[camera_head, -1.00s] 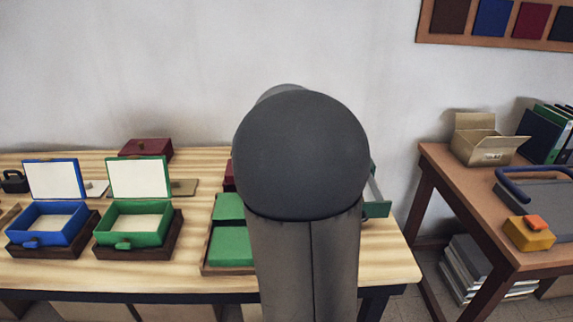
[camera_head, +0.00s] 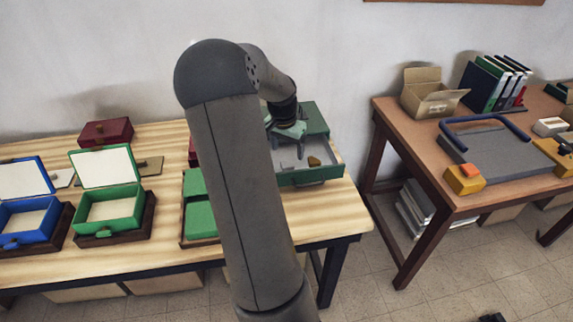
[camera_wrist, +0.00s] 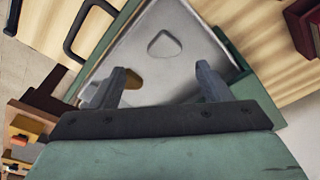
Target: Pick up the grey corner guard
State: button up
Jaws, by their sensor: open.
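A grey, rounded-triangular piece (camera_wrist: 165,44), which looks like the grey corner guard, lies flat on the pale floor of an open green drawer (camera_head: 322,176). A brass-coloured piece (camera_head: 314,161) lies in the same drawer; it shows partly behind the left finger in the wrist view (camera_wrist: 133,79). My gripper (camera_wrist: 162,70) is open and empty over the drawer, with the grey piece beyond the gap between its fingertips. In the head view my gripper (camera_head: 287,131) is over the drawer's left part, and I cannot tell the grey piece apart clearly there.
The drawer walls surround the pieces closely, and the green cabinet body (camera_head: 312,118) stands behind. A green two-part box (camera_head: 198,222) and open green (camera_head: 108,208) and blue (camera_head: 30,218) boxes stand to the left. A brown table (camera_head: 408,160) is at right, across a floor gap.

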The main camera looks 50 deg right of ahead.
aim_at(287, 164)
jog(key=shift+w+d+f+p, duration=0.15)
jog(key=shift+f+p, duration=0.1)
jog(key=shift+f, duration=0.8)
jog(key=shift+w+d+f+p, duration=0.15)
jog(key=shift+f+p, duration=0.15)
jog(key=shift+f, duration=0.8)
jog(key=shift+w+d+f+p, duration=0.15)
jog(key=shift+f+p, duration=0.1)
jog(key=shift+f, duration=0.8)
jog(key=c, duration=1.1)
